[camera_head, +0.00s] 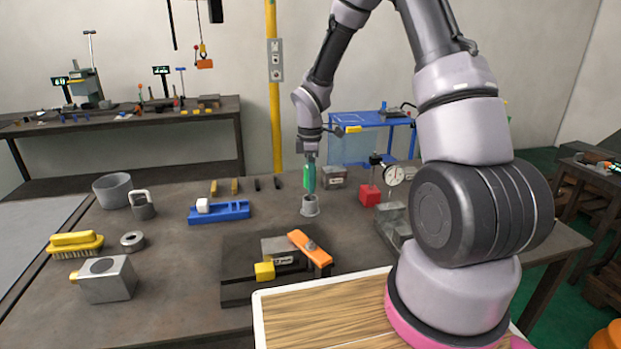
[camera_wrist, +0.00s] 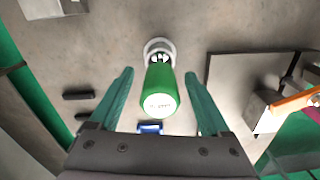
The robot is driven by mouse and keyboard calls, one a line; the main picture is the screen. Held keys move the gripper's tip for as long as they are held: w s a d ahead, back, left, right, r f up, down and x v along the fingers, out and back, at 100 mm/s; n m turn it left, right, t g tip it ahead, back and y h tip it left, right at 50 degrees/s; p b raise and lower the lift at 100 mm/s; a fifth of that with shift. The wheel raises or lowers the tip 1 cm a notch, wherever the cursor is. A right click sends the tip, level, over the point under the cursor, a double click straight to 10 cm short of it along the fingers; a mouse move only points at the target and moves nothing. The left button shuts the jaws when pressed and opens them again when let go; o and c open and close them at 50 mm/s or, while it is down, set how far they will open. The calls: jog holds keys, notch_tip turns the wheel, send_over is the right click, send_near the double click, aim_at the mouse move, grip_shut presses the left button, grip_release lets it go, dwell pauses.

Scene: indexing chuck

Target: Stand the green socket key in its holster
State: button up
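The green socket key (camera_head: 307,177) stands upright over the grey cup-shaped holster (camera_head: 310,208) on the table. In the wrist view the key's green handle (camera_wrist: 161,92) points toward the camera, and its lower end appears inside the pale ring of the holster (camera_wrist: 152,46). How deep it sits is hidden. My gripper (camera_head: 311,172) points down around the handle. In the wrist view its teal fingers (camera_wrist: 159,76) are spread, one on each side of the handle, with a visible gap on both sides.
A blue tray (camera_head: 232,212) with a white block lies to the left. A dark fixture plate (camera_head: 236,290) with an orange clamp (camera_head: 309,250) is in front. A red block (camera_head: 370,194) and dial gauge (camera_head: 394,175) stand close on the right.

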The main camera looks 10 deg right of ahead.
notch_tip(320, 180, up, 11)
jog(key=shift+f, duration=0.1)
dwell(0.4)
jog(key=s+d+r+m+t+y, duration=0.1)
jog(key=s+d+r+m+t, duration=0.1)
jog(key=s+r+m, duration=0.8)
jog(key=s+d+r+m+t+y, duration=0.1)
jog(key=s+d+r+m+t, duration=0.2)
jog(key=s+r+m, duration=0.7)
jog(key=s+r+t, duration=0.2)
jog(key=s, duration=0.2)
jog(key=shift+d, duration=0.35)
